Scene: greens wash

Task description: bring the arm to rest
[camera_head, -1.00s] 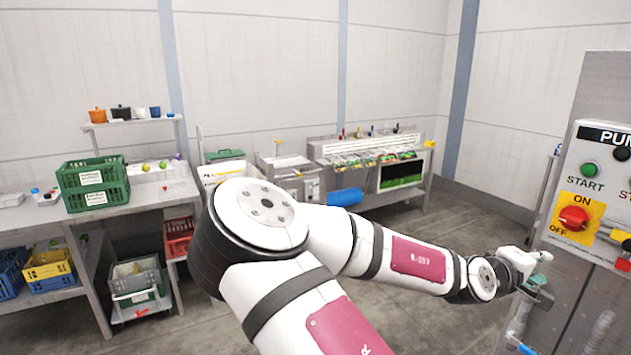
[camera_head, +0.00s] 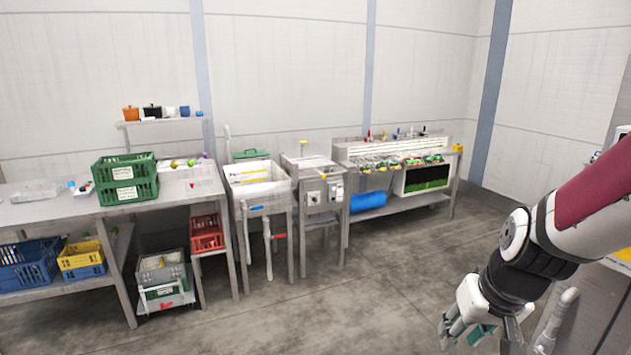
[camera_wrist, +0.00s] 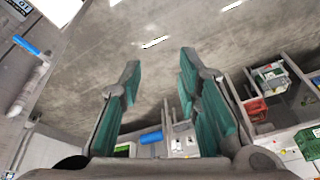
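My arm comes in from the right edge of the head view, white with a dark red panel, bent so that it hangs down. My gripper (camera_head: 482,335) is low at the right, over the bare floor and in front of the steel cabinet at the right edge. In the wrist view my gripper (camera_wrist: 160,75) shows two teal-padded fingers set wide apart. Nothing is between them, and they touch nothing that I can see.
Green crates (camera_head: 125,193) stand on the left bench (camera_head: 160,195). A sink (camera_head: 257,187) and a long station with a blue roll (camera_head: 368,201) stand along the back wall. Open concrete floor (camera_head: 350,290) lies in the middle. A blue-handled pipe (camera_wrist: 27,45) is at the wrist view's left.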

